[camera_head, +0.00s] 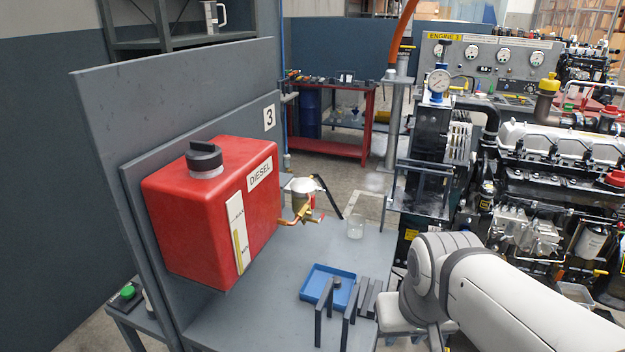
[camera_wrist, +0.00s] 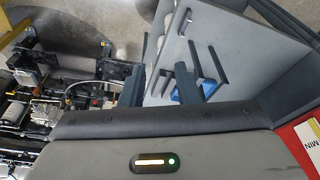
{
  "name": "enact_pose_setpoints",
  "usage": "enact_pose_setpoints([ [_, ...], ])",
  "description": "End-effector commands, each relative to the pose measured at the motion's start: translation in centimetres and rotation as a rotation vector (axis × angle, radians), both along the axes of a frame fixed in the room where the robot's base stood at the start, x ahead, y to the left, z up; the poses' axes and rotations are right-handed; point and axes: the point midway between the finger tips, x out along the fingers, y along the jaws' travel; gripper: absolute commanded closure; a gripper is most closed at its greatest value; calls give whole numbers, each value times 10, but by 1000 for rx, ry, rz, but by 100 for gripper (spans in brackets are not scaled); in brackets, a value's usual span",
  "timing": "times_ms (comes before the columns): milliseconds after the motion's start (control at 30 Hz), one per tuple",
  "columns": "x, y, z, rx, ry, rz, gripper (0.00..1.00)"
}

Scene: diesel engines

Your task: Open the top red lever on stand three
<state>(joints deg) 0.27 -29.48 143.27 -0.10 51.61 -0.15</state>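Stand three is the grey panel and bench marked with a 3 (camera_head: 269,117). A red diesel tank (camera_head: 208,225) is mounted on its panel. To the right of the tank is a filter with a pale top (camera_head: 302,186) and brass fittings. Small red levers (camera_head: 287,222) show at the fittings below the filter top; they are too small to tell their exact setting. In the wrist view my gripper (camera_wrist: 160,76) shows two dark fingers apart with nothing between them. It is away from the levers. In the head view my arm hides the gripper.
On the bench lie a blue tray (camera_head: 318,292), dark upright brackets (camera_head: 348,318) and a clear beaker (camera_head: 355,227). An engine (camera_head: 545,190) with a gauge panel (camera_head: 485,65) stands at the right. A red table (camera_head: 330,149) stands behind.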

Motion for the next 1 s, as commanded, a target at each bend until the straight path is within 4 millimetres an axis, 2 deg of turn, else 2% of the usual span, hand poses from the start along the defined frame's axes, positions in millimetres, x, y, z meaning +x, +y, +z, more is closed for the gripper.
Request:
enact_pose_setpoints([
  [333,3,0,2,0,0,-2,71],
  [467,25,4,19,-4,-1,-19,71],
  [567,62,12,42,-12,-5,-56,71],
  [733,149,39,81,-28,-28,-156,71],
  [900,231,81,102,-35,-69,-256,71],
  [1000,267,105,107,-34,-94,-306,71],
])
